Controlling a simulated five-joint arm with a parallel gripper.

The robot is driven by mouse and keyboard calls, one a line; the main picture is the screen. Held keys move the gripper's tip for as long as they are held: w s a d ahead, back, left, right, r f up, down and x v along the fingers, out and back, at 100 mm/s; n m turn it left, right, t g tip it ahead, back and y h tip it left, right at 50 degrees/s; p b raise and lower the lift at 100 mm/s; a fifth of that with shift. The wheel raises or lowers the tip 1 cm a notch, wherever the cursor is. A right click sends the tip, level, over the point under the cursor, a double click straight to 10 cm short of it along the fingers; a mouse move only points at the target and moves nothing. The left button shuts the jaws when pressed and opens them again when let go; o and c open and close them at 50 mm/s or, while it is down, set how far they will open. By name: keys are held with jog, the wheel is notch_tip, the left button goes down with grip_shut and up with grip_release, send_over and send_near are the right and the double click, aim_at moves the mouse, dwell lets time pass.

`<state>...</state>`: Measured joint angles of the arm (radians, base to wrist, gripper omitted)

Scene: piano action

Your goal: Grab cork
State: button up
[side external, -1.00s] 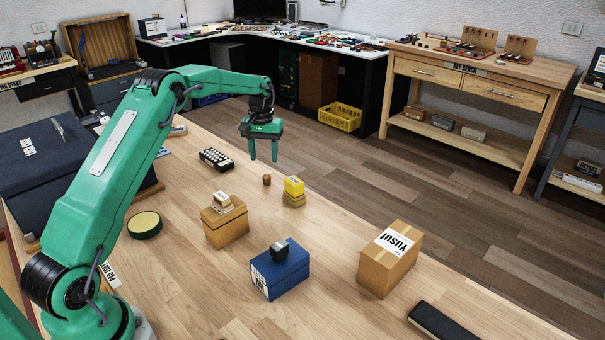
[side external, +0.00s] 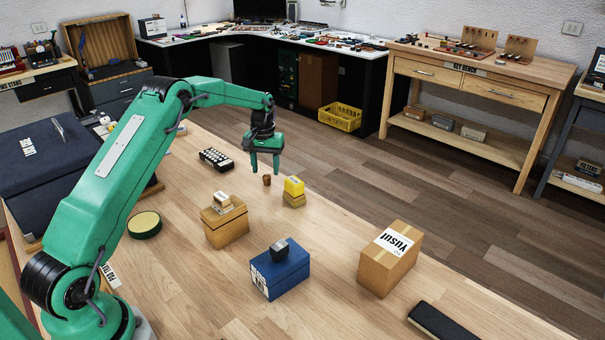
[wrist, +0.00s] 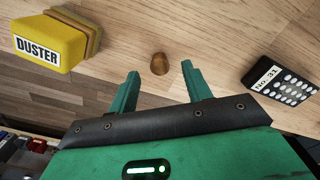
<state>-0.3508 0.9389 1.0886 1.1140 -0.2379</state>
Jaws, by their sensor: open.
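The cork (side external: 267,180) is a small brown stopper standing on the wooden bench. In the wrist view the cork (wrist: 159,64) sits just past my fingertips, roughly midway between them and a little beyond. My gripper (side external: 265,173) is green, points down and is above and close to the cork in the side view. In the wrist view my gripper (wrist: 160,72) has its two fingers spread apart with nothing between them. The exact height gap to the cork is hard to tell.
A yellow duster block (side external: 293,187) stands close to the right of the cork. A black box with white dots (side external: 216,159) lies to its left. A small wooden box (side external: 226,226) and a blue box (side external: 280,271) stand nearer the camera. The bench edge is just behind.

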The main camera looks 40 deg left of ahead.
aim_at(266, 177)
jog(key=shift+f, duration=1.7)
grip_shut()
